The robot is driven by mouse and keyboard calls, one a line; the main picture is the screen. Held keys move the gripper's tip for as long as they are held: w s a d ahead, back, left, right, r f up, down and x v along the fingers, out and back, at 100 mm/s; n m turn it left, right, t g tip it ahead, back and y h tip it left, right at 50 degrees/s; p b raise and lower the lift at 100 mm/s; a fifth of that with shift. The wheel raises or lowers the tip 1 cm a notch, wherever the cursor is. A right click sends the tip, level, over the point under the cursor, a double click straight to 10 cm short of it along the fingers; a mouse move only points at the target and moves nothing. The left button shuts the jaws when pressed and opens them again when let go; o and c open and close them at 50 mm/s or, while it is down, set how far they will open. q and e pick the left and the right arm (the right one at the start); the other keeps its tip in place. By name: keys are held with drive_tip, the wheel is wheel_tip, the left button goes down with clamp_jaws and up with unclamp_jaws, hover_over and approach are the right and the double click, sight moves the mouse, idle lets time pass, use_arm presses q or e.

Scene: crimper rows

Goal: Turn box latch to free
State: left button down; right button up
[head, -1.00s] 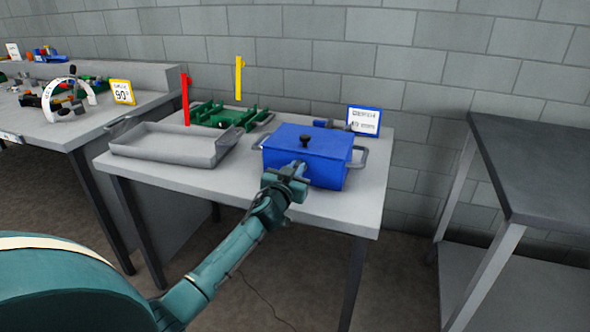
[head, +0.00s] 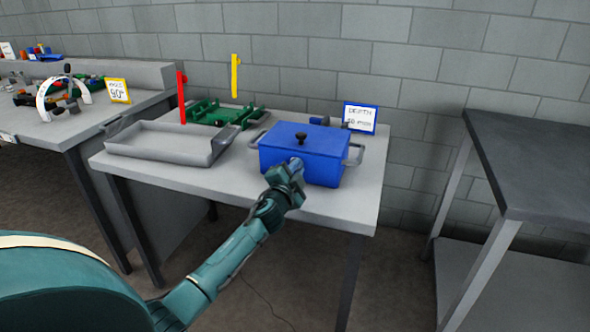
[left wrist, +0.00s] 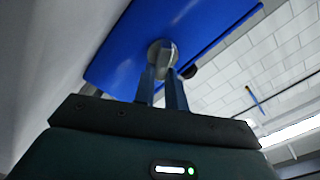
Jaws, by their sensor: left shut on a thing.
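A blue box (head: 318,163) with a flat lid, a black knob on top and a grey handle at each side stands on the grey table. My left gripper (head: 297,166) is at the box's front face, in front of the latch. In the left wrist view the two fingers (left wrist: 163,84) are shut on a grey round latch (left wrist: 162,52) on the blue face. In the head view the gripper hides the latch. How far the latch is turned is hard to tell. My right gripper is not in view.
On the same table (head: 225,190) are a grey tray (head: 160,151) at left, a green fixture (head: 215,113) behind, red (head: 182,97) and yellow posts (head: 235,76), and a blue-framed sign (head: 360,118). A dark-topped table (head: 540,165) stands at right, with a gap between.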

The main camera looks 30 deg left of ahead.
use_arm(q)
drive_tip(key=m, duration=0.4)
drive_tip(key=shift+d+f, duration=0.1)
drive_tip(key=shift+f, duration=0.2)
drive_tip(key=shift+f+m, duration=0.1)
drive_tip(key=shift+m, duration=1.1)
drive_tip(key=c, duration=1.4)
unclamp_jaws()
drive_tip(key=shift+c, duration=0.2)
drive_tip(key=shift+s, duration=0.1)
